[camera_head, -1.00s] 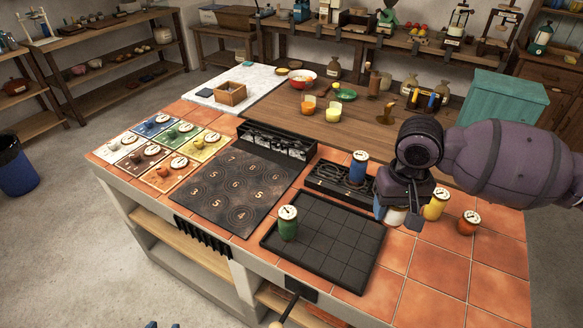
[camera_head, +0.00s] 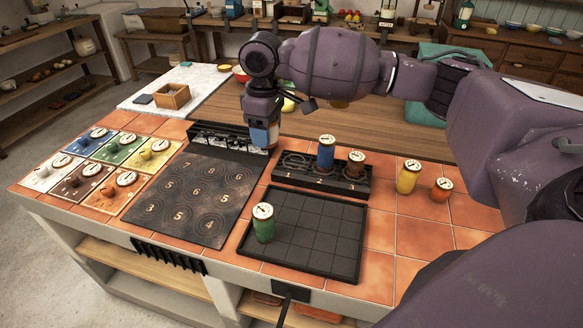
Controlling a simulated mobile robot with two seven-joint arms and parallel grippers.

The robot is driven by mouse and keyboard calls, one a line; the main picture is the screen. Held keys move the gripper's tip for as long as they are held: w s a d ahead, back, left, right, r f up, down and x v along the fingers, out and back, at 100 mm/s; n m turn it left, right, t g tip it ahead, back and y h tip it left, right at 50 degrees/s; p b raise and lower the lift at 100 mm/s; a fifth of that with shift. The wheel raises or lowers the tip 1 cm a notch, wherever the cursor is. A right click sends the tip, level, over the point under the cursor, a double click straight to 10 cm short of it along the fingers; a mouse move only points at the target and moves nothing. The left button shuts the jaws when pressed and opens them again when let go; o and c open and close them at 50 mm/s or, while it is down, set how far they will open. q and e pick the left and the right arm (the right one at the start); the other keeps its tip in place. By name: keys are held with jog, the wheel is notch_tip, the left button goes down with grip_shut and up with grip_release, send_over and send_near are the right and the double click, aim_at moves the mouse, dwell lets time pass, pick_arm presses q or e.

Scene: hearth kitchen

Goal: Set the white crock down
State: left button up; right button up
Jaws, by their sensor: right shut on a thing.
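My right gripper (camera_head: 262,140) points down, shut, above the right end of the long black bin behind the numbered board (camera_head: 195,195). The white crock is hidden by the gripper in this view; it showed under the jaws earlier. The black rack (camera_head: 285,178) has places marked 1, 2 and 3. Place 1 is empty, a blue crock (camera_head: 326,155) stands in place 2 and a brown crock (camera_head: 355,168) in place 3. A green crock (camera_head: 264,226) stands on the gridded black tray (camera_head: 320,235) at its left side. My left gripper is out of view.
A yellow crock (camera_head: 407,180) and an orange crock (camera_head: 440,192) stand on the tiles right of the rack. Coloured cards (camera_head: 95,208) with small crocks and dials lie at left. Most of the gridded tray is clear.

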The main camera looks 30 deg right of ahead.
jog(key=w+d+n+b, duration=0.6)
jog(key=w+d+n, duration=0.1)
jog(key=n, duration=0.1)
jog(key=n+b, duration=0.6)
jog(key=n, duration=0.4)
send_over(294, 162)
notch_tip(294, 162, down, 2)
jog(key=f, duration=0.1)
notch_tip(294, 162, down, 13)
jog(key=b, duration=0.3)
jog(key=shift+w+d, duration=0.1)
jog(key=shift+w, duration=0.05)
jog(key=shift+f, duration=0.55)
notch_tip(294, 162, down, 5)
jog(key=shift+f+b, duration=0.1)
jog(key=shift+b, duration=0.6)
jog(key=shift+f, duration=0.1)
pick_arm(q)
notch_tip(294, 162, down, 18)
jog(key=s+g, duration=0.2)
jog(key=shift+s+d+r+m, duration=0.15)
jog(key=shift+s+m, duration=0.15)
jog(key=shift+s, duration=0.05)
pick_arm(e)
jog(key=shift+r, duration=0.2)
jog(key=shift+f, duration=0.15)
jog(key=o, duration=1.1)
jog(key=shift+c, duration=0.2)
